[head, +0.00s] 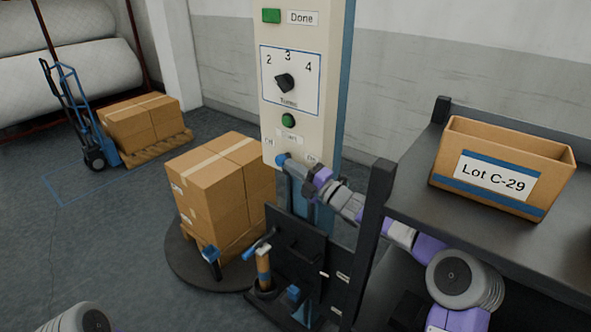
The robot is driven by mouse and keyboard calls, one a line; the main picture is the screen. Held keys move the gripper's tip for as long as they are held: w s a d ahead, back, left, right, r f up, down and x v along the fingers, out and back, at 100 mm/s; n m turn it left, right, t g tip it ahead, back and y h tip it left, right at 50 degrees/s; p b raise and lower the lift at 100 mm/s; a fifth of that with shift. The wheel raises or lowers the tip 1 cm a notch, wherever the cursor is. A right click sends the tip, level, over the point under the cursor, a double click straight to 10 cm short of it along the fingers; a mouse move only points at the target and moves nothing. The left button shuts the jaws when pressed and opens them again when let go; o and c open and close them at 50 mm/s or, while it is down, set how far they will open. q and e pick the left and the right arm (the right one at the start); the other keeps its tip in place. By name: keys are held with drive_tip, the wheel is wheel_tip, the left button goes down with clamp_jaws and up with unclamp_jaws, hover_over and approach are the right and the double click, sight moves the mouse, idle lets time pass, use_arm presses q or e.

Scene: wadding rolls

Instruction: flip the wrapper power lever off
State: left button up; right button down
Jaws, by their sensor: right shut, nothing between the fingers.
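The wrapper's pale control column (270,110) stands at the middle. Low on its face, a small blue knob (281,159), which looks like the power lever's end, sits at the left, below the label (268,141) that seems to read Off. The On label (312,157) is to its right. My right gripper (291,168) is shut and empty just right of the knob, touching or very close; I cannot tell which. My left gripper is not in view.
A green button (288,121) and a turns dial (285,83) sit above. Stacked cartons (222,190) stand on the round turntable (187,270) at left. A dark shelf (410,205) with a Lot C-29 bin (450,150) is at right, close to my right arm.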

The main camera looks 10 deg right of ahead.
drive_tip(key=shift+w+a+r+b, duration=0.4)
drive_tip(key=shift+w+a+r, duration=0.05)
drive_tip(key=shift+w+r, duration=0.1)
drive_tip(key=shift+w+a, duration=0.1)
idle(0.6)
drive_tip(key=v, duration=0.7)
drive_tip(key=shift+s+f, duration=0.1)
drive_tip(key=shift+s, duration=0.15)
